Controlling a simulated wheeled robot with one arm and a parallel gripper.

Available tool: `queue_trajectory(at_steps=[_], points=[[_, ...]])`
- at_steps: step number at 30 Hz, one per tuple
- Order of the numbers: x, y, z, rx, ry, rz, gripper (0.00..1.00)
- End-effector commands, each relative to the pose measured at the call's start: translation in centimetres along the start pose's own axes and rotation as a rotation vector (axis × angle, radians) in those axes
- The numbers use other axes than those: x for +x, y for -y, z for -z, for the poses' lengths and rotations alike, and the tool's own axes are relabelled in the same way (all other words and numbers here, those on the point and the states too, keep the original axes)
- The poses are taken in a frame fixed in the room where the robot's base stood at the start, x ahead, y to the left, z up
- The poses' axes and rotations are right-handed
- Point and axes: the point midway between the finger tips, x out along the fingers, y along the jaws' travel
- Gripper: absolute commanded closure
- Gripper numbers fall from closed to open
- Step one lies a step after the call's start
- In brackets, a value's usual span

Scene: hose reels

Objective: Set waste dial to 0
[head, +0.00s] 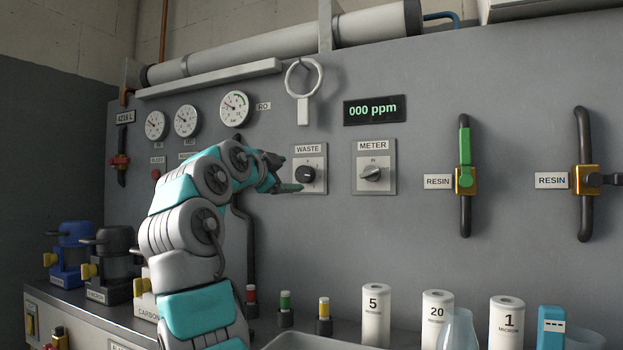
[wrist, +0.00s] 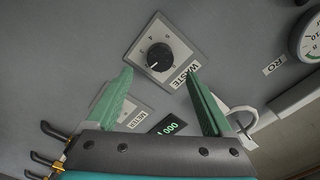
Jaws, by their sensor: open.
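The waste dial (head: 306,174) is a round black knob on a light square plate labelled WASTE, on the grey wall panel. It also shows in the wrist view (wrist: 159,57), turned nearly upside down, with small marks around the knob that are too small to read surely. My gripper (head: 290,174) is just left of the dial in the head view. In the wrist view its two green fingers (wrist: 165,85) are spread wide, with the dial beyond them and between their lines. The fingers appear apart from the knob, and nothing is held.
The METER dial (head: 373,174) is right of the waste dial. A display (head: 374,109) reads 000 ppm above it. A white ring hook (head: 304,80) hangs above the waste plate. Gauges (head: 235,108) are upper left. White canisters (head: 376,312) stand on the counter below.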

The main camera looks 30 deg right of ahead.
Motion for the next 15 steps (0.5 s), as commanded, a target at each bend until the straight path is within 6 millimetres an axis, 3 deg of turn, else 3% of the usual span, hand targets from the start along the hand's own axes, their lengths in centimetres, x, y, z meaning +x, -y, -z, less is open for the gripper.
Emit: queue_trajectory(at_steps=[5,15], points=[[1.2,0.1,0.1,0.003,-0.003,0.002,0.15],[6.0,0.1,0.2,0.003,-0.001,-0.001,0.15]])
